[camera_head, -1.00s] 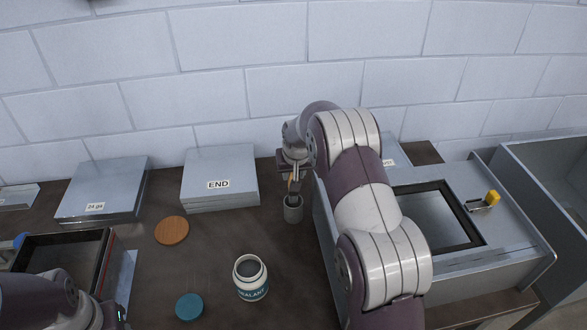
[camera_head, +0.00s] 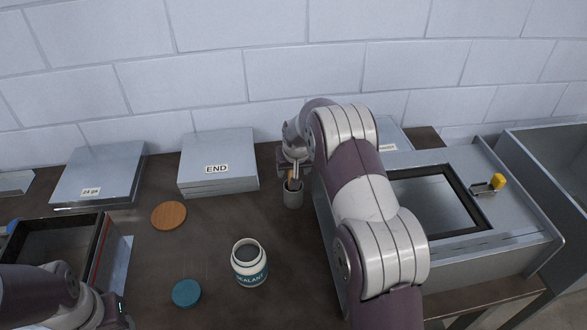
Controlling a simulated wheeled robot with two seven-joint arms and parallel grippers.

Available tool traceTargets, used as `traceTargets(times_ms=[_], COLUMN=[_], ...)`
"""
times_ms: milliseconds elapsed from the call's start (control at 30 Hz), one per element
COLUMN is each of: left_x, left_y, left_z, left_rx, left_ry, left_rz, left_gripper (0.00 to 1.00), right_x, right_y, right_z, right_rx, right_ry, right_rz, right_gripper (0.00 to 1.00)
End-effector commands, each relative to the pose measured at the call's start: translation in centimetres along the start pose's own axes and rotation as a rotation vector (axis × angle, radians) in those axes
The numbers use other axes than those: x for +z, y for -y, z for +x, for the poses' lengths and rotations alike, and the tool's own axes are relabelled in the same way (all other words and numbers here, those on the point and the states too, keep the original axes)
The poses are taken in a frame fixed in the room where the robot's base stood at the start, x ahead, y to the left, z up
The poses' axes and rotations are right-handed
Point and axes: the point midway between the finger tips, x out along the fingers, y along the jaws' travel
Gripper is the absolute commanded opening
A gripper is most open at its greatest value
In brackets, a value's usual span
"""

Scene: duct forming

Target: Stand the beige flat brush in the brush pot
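The grey brush pot (camera_head: 293,198) stands on the dark table beside the big metal housing. A thin orange-brown and beige stick, which looks like the brush (camera_head: 290,178), is upright with its lower end at or inside the pot's mouth. My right gripper (camera_head: 292,172) is directly above the pot, around the brush's upper part. Its fingers are small and partly hidden by my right arm, so I cannot tell whether they grip the brush. My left gripper (camera_head: 122,310) is at the lower left, mostly cut off, and its fingers do not show clearly.
An open sealant jar (camera_head: 249,264), a teal lid (camera_head: 186,293) and a round wooden disc (camera_head: 169,216) lie left of the pot. Metal stacks labelled END (camera_head: 220,180) and 24 ga (camera_head: 98,180) stand behind. The housing (camera_head: 480,250) closes off the right.

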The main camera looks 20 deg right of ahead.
Motion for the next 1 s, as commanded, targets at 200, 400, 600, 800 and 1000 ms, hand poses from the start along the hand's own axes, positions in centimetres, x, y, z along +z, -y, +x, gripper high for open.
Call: traceTargets(times_ms=[200,400,600,800,1000], left_x=[0.0,0.1,0.2,0.2,0.3], left_y=[0.0,0.0,0.0,0.0,0.0], left_z=[0.0,0.6,1.5,2.1,2.3], left_rx=[0.0,0.0,0.0,0.0,0.0], left_ry=[0.0,0.0,0.0,0.0,0.0], left_rz=[0.0,0.0,0.0,0.0,0.0], left_gripper=[0.43,0.43,0.43,0.43,0.43], right_x=[0.0,0.0,0.0,0.0,0.0], right_y=[0.0,0.0,0.0,0.0,0.0], right_z=[0.0,-2.0,-6.3,-10.2,-12.3], right_rx=[0.0,0.0,0.0,0.0,0.0], right_ry=[0.0,-0.003,-0.004,-0.003,-0.001], right_rz=[0.0,0.0,0.0,0.0,0.0], right_gripper=[0.65,0.65,0.65,0.65,0.65])
